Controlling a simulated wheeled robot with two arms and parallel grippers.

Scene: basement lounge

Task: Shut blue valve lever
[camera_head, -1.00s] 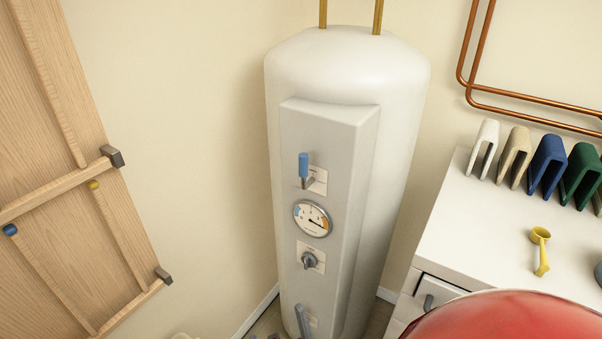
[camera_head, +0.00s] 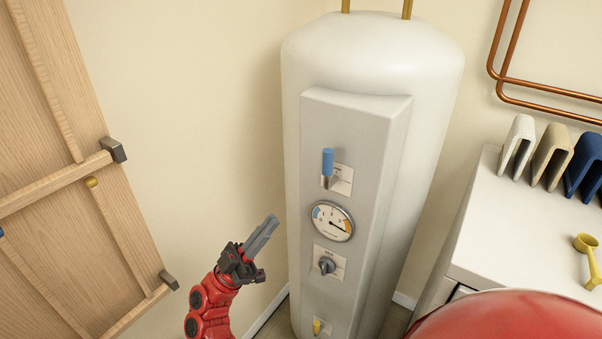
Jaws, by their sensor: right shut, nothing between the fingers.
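The blue valve lever (camera_head: 328,162) is on the upper part of the grey front panel of a white tank (camera_head: 375,65). Its blue grip points straight up from a small white plate. My right gripper (camera_head: 272,222) is shut and empty, with its grey fingers pointing up and to the right. In the picture it lies left of the panel and below the lever, apart from the lever. My left gripper is not in view.
Below the lever are a round gauge (camera_head: 333,222), a dark knob (camera_head: 327,265) and a yellow-handled part (camera_head: 317,326). A wooden door (camera_head: 60,110) is at left.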

